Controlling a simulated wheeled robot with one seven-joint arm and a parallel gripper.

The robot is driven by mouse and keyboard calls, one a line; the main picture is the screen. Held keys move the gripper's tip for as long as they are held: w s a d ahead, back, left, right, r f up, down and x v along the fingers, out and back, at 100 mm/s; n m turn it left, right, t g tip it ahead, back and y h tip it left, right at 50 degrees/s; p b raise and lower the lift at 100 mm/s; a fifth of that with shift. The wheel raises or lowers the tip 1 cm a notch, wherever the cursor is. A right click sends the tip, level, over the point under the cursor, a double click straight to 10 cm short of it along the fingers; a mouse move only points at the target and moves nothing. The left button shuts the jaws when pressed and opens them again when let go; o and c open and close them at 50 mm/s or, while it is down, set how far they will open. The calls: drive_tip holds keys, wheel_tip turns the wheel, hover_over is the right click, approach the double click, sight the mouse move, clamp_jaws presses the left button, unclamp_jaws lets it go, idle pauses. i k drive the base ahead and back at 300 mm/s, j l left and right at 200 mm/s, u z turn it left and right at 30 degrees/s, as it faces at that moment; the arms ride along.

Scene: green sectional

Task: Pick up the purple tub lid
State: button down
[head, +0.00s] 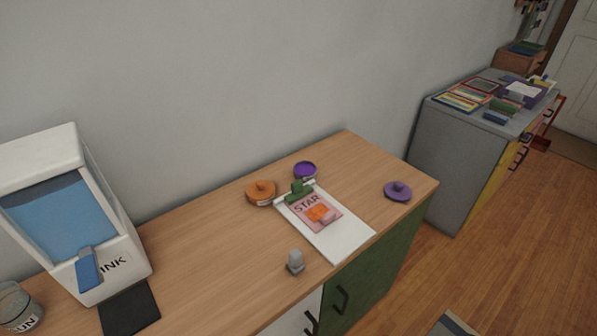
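The purple tub lid (397,191) is a round disc with a knob on top. It lies knob up near the right end of the wooden cabinet top, apart from other things. A small round tub with purple inside (305,171) stands further back and left, near the wall. My gripper is not in view.
The wooden top (215,240) also bears an orange-lidded tub (261,192), a white clipboard (343,237) with a pink card and green clip, and a small grey object (295,261). A white dispenser (122,225) stands left. A grey cabinet (455,150) stands beyond a gap.

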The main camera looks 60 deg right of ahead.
sight(398, 192)
drive_tip(key=z, duration=1.4)
